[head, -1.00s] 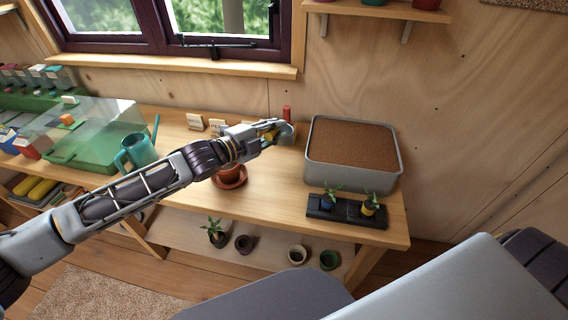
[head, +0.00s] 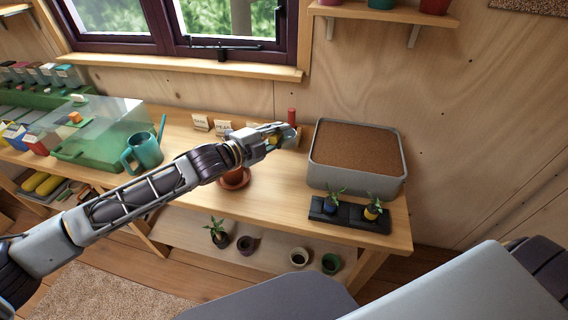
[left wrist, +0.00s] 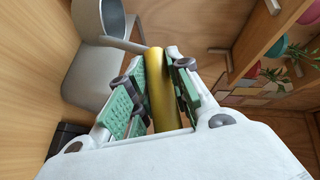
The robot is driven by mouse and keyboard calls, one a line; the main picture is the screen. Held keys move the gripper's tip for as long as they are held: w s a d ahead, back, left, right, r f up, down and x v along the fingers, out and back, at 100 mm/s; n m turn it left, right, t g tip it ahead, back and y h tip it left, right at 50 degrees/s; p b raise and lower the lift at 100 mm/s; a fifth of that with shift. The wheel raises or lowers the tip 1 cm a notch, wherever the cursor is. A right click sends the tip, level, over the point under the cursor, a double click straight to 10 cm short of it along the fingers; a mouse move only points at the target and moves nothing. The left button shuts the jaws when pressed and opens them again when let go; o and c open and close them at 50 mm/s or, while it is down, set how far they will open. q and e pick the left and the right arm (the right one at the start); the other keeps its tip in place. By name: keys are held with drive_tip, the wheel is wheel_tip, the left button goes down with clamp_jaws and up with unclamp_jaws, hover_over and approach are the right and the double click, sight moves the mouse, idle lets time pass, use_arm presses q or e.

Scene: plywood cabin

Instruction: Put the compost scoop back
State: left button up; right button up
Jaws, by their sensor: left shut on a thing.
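My left gripper (head: 278,137) reaches over the back of the bench. In the left wrist view its green-padded fingers (left wrist: 155,95) are shut on the yellow handle (left wrist: 158,90) of the compost scoop. Beyond the handle's far end are a grey bar and a rounded grey part (left wrist: 95,85); I cannot tell how much of this is the scoop and how much is a holder. In the head view the yellow handle is mostly hidden by the fingers. The compost tub (head: 312,165), grey and filled with brown compost, stands to the right of the gripper. My right gripper is out of view.
A black tray (head: 322,217) with two small plants stands before the tub. A red cylinder (head: 291,116) stands near the wall behind the gripper. A terracotta saucer (head: 235,183) sits below my forearm. A teal watering can (head: 147,150) and a clear-lidded green box (head: 80,158) stand left.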

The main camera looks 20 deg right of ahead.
use_arm(q)
wheel_tip(320, 180, down, 6)
idle(0.5)
drive_tip(key=shift+f, duration=0.1)
drive_tip(key=shift+f, duration=1.9)
drive_tip(key=o, duration=0.9)
drive_tip(key=shift+c, duration=0.2)
drive_tip(key=v, duration=1.2)
